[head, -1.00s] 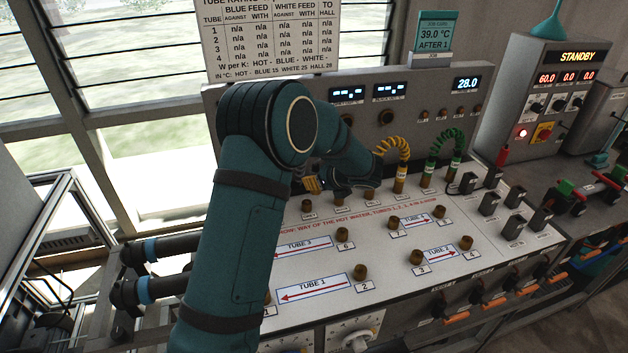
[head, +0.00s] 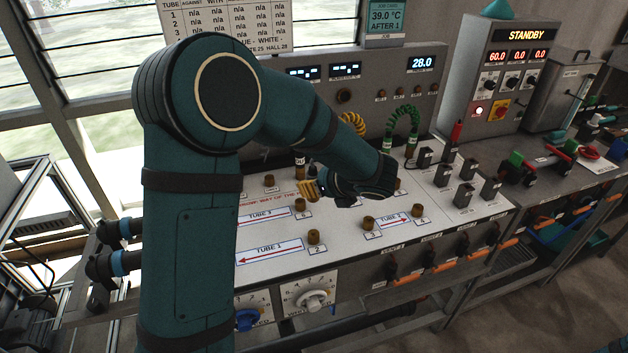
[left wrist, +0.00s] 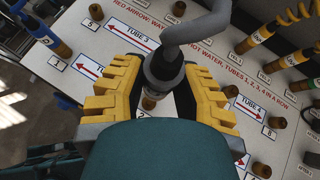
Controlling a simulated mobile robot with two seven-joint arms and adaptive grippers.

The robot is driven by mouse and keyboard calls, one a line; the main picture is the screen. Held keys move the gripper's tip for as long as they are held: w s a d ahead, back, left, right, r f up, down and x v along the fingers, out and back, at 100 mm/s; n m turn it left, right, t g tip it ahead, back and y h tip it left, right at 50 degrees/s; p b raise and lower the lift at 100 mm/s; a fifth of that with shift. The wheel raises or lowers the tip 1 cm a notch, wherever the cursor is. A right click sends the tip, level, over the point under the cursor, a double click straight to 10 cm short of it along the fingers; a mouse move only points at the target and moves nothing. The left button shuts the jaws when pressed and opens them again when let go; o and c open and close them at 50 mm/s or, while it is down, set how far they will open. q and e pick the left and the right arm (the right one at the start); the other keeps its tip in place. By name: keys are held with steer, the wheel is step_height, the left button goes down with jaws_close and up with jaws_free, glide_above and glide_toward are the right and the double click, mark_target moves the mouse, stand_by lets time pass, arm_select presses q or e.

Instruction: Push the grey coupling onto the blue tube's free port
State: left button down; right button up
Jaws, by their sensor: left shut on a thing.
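My left gripper (head: 312,190) is low over the panel in the head view. In the left wrist view its yellow fingers (left wrist: 158,88) are shut on a dark grey coupling (left wrist: 164,66), with a grey hose (left wrist: 196,32) curving away up and right. A brass port (left wrist: 150,102) shows just under the coupling's lower end; I cannot tell whether they touch. A blue-collared hose end (left wrist: 42,32) stands at the upper left of the wrist view. My right gripper is in neither view.
Brass ports stand around the gripper, such as one by TUBE 1 (head: 314,237) and one by TUBE 2 (head: 368,223). A green hose (head: 389,130) and a yellow hose (head: 352,122) rise behind my arm. Black switches (head: 466,170) stand to the right.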

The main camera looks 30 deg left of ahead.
arm_select(q)
steer(key=shift+s+d, duration=0.2)
steer(key=shift+d, duration=0.05)
steer(key=shift+a+f+b, duration=0.1)
steer(key=shift+f+b, duration=0.55)
steer(key=shift+f, duration=0.05)
step_height(320, 180, down, 6)
steer(key=b, duration=0.5)
steer(key=shift+f, duration=0.15)
steer(key=shift+f+b, duration=0.3)
steer(key=shift+f, duration=0.15)
steer(key=shift+f, duration=0.2)
steer(key=shift+f+b, duration=1)
steer(key=shift+f, duration=0.3)
